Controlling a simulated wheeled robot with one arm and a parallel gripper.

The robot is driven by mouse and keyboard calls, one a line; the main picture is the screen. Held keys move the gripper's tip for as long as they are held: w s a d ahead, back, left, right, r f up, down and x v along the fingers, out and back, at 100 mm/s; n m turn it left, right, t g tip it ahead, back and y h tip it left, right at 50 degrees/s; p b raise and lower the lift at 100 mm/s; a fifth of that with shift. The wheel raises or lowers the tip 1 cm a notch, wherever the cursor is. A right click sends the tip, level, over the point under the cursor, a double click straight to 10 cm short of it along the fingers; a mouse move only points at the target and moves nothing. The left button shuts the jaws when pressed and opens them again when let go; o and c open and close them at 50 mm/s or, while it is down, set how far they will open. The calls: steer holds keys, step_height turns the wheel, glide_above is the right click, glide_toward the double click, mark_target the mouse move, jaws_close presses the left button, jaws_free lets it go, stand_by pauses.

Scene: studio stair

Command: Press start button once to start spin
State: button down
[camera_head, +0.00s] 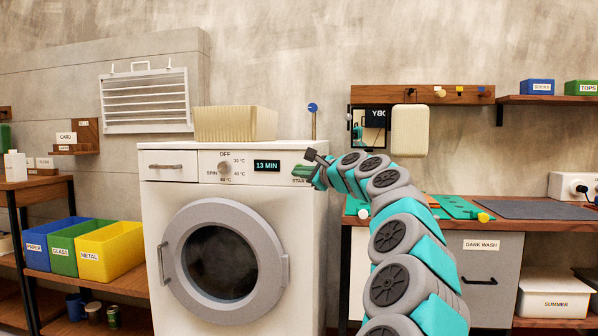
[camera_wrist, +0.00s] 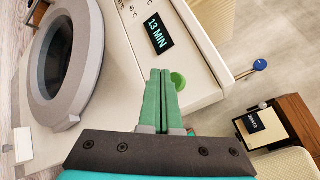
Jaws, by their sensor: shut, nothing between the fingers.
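A white washing machine (camera_head: 305,235) stands in the middle of the head view. Its display (camera_head: 266,166) reads 13 MIN and also shows in the wrist view (camera_wrist: 159,34). The dial (camera_head: 225,168) points near SPIN. The round green start button (camera_wrist: 179,81) shows in the wrist view just right of my fingertips, partly covered by them. In the head view my gripper hides the button and part of its START label. My gripper (camera_head: 296,172) is shut and empty, its green fingers (camera_wrist: 160,74) at the panel's right end. I cannot tell whether they touch the button.
A ribbed beige basket (camera_head: 235,124) and a blue-topped pin (camera_head: 313,110) are on or behind the machine top. Paper, glass and metal bins (camera_head: 108,250) stand on the left shelf. A workbench (camera_head: 350,225) with a dark wash drawer (camera_head: 480,270) is at right, behind my arm.

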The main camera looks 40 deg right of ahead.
steer(key=s+a, duration=0.2)
steer(key=a, duration=0.1)
steer(key=shift+s, duration=0.3)
stand_by(0.6)
steer(key=a+f+n+g+y, duration=0.2)
steer(key=a+f+n+y, duration=0.15)
steer(key=a, duration=0.75)
steer(key=a+f+n+g+y, duration=0.2)
steer(key=a+n, duration=0.3)
steer(key=a, duration=0.6)
steer(key=s+a+f+n+g+p, duration=0.1)
steer(key=s+a+f+n+g, duration=0.2)
steer(key=s+a+f+n, duration=0.4)
steer(key=s+a+f+n+g, duration=0.35)
steer(key=s+a+f, duration=0.25)
steer(key=a+f, duration=0.45)
steer(key=s+f+n+g+h, duration=0.1)
steer(key=s+f+n+g, duration=0.1)
steer(key=s+f, duration=0.4)
steer(key=s+d+f+n+g+h, duration=0.1)
steer(key=s+f, duration=0.4)
steer(key=s, duration=0.8)
steer(key=s+f+n+g+h, duration=0.2)
steer(key=s+f+n+g, duration=0.3)
steer(key=s, duration=0.4)
steer(key=shift+s+d+f+p, duration=0.25)
steer(key=shift+f+p, duration=0.1)
steer(key=shift+f, duration=0.45)
